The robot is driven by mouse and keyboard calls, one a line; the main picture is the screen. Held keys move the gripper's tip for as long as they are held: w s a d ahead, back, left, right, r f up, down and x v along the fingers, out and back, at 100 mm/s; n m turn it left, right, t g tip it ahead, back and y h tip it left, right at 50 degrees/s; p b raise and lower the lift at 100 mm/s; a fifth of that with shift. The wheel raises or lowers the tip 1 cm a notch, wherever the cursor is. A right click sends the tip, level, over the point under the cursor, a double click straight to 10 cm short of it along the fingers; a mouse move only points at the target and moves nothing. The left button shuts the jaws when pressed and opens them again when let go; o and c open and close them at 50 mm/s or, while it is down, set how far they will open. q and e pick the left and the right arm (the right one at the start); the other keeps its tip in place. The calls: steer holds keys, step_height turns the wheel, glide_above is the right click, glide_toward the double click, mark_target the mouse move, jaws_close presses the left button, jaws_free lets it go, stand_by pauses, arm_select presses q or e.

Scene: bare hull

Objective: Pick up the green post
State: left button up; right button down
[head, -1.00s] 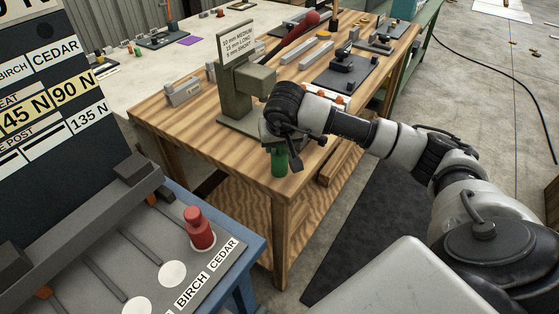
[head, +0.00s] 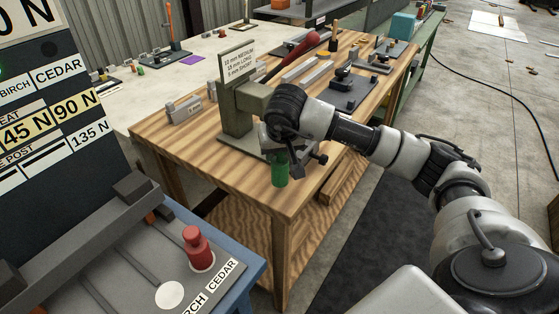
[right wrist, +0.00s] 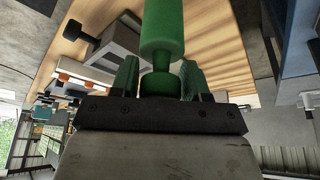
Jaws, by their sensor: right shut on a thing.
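The green post (head: 281,172) shows below my right gripper (head: 283,153), over the near corner of the wooden bench in the head view. I cannot tell whether its lower end touches the bench top. In the right wrist view the green post (right wrist: 162,35) stands between the two fingers of my right gripper (right wrist: 160,80), which is shut on its narrower neck. The post's upper part in the head view is hidden by the gripper. My left gripper is not in view.
A grey-green press (head: 238,118) with a red-handled lever and a sign stands right behind my right gripper on the wooden bench (head: 205,150). A red post (head: 198,250) stands on a grey board at lower left. Fixtures (head: 350,90) lie further back.

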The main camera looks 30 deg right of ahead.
steer(key=s+d+r+b, duration=0.2)
steer(key=s+d+r, duration=0.5)
steer(key=s, duration=0.1)
steer(key=shift+s+d+r, duration=0.35)
